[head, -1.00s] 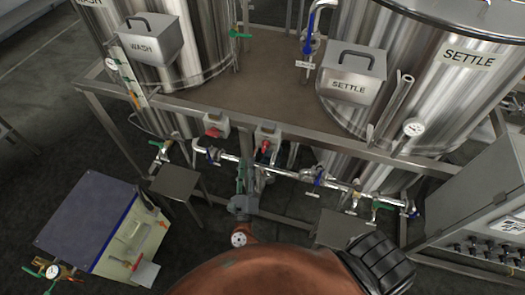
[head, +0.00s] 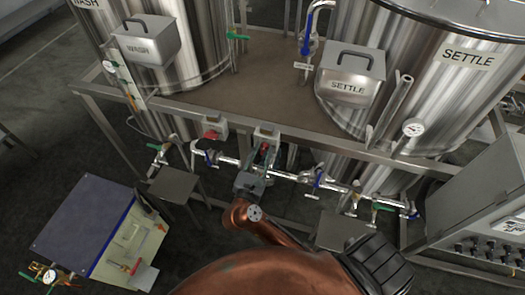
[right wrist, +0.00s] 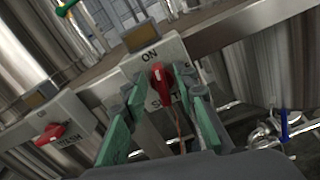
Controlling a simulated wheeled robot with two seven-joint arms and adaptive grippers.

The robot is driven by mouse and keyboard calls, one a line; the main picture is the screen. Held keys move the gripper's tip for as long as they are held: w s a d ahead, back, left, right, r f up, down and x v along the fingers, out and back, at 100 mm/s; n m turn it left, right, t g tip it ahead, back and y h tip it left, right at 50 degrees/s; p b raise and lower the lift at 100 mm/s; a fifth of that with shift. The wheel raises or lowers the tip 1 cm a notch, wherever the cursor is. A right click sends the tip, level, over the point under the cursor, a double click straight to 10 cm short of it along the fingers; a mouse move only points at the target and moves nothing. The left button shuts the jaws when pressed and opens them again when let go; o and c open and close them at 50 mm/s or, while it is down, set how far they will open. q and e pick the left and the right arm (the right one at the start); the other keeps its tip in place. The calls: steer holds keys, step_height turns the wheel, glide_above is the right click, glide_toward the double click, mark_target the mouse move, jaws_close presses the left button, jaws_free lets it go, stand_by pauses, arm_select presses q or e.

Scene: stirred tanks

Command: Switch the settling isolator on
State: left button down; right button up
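The settling isolator is a pale box (right wrist: 172,50) with "ON" above and a partly hidden label starting with "S" below. Its red handle (right wrist: 160,80) stands between the green fingers of my right gripper (right wrist: 161,79). The fingers are apart, one on each side of the handle, with a visible gap on the left side; whether the right finger touches cannot be told. In the head view, my right gripper (head: 262,155) is at the front of the settling isolator (head: 267,132), mostly covering its handle. My left gripper is not in view.
The wash isolator (head: 214,126) with its red handle is just left; it also shows in the right wrist view (right wrist: 72,125). A frame rail (head: 330,147) runs behind both boxes. Pipework with valves (head: 315,181) lies below right. A small stand (head: 175,185) is at lower left.

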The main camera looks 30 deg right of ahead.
steer(key=shift+w+d, duration=0.15)
steer(key=shift+c, duration=0.3)
jaws_close()
